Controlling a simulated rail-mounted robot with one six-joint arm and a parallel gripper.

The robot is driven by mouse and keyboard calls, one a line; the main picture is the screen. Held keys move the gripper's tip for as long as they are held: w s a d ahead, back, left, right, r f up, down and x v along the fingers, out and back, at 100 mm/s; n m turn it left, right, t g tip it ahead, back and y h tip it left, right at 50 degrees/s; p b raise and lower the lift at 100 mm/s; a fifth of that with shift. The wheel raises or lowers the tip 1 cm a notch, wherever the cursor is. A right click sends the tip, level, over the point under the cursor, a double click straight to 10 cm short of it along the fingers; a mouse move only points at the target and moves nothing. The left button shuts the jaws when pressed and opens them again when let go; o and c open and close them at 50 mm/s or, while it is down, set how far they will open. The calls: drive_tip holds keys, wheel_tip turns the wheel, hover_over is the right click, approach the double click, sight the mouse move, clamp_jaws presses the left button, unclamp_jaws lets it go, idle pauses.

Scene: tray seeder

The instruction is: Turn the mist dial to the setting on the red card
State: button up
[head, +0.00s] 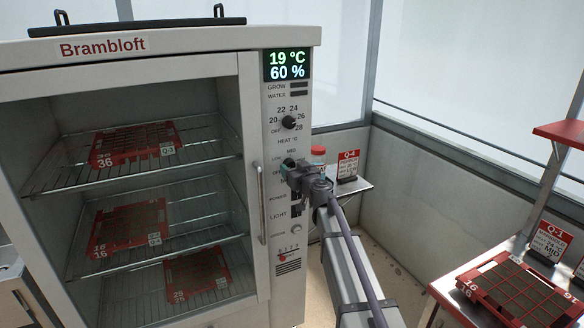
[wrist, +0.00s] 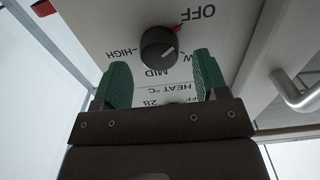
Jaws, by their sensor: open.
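The mist dial (wrist: 160,47) is a round black knob on the white control panel, with OFF, MID and HIGH printed around it and LOW partly hidden. The panel looks upside down in the wrist view. A red mark shows at its rim on the OFF side; I cannot tell its exact setting. My gripper (wrist: 163,80) is open, its green fingers apart and short of the knob, with nothing between them. In the head view my gripper (head: 291,178) covers part of the dial area. A red-and-white Q-1 card (head: 549,243) at the right reads MID; its smaller print is unclear.
The heat dial (head: 289,122) sits above on the panel. The door handle (head: 262,205) stands out left of the panel. A Q-4 card (head: 347,166) and a red-capped container (head: 318,155) are behind my gripper. A red tray (head: 518,288) lies on the right bench.

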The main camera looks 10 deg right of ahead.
drive_tip(key=shift+x, duration=0.95)
drive_tip(key=c, duration=0.9)
drive_tip(key=shift+m, duration=0.4)
drive_tip(key=m, duration=0.6)
drive_tip(key=shift+d, duration=0.1)
drive_tip(key=m, duration=0.7)
drive_tip(key=shift+f, duration=0.15)
drive_tip(key=o, duration=0.9)
